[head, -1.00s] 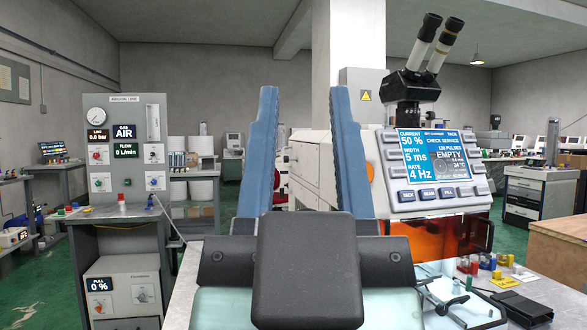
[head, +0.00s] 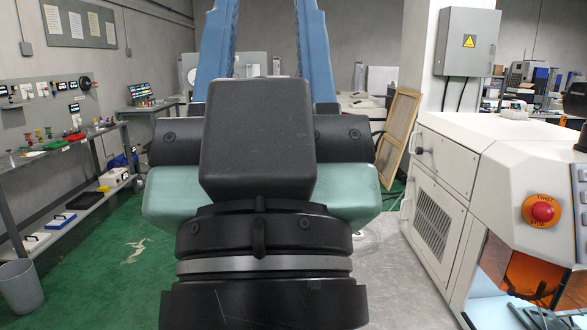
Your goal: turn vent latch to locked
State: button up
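My gripper (head: 264,12) shows in the head view with its two blue fingers pointing up and wide apart, and I see nothing between them. The fingertips are cut off at or near the top edge. A white machine (head: 490,160) stands to the right of my gripper. Its near side panel has a louvred vent grille (head: 433,226) and a small dark handle (head: 422,151) above it. I cannot tell whether this handle is the vent latch, or how it is set. My gripper is apart from the machine.
A red stop button (head: 541,211) sits on the machine's front. A wooden frame (head: 400,135) leans behind the machine. A shelf bench (head: 75,150) and a grey bin (head: 20,287) stand at left. Green floor (head: 110,270) lies open between the bench and my arm.

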aim_at(405, 177)
jog(key=i+j+u, duration=0.2)
jog(key=i+j, duration=0.25)
jog(key=i+j+u, duration=0.15)
jog(key=i+j, duration=0.2)
jog(key=i+j+u, duration=0.2)
jog(key=i, duration=0.4)
jog(key=i+l+z, duration=0.15)
jog(key=i+z, duration=0.8)
jog(key=i+j+z, duration=0.25)
jog(key=i+z, duration=0.55)
jog(key=i+j+z, duration=0.1)
jog(key=i+z, duration=0.3)
jog(key=i+j+z, duration=0.2)
jog(key=i+z, duration=0.15)
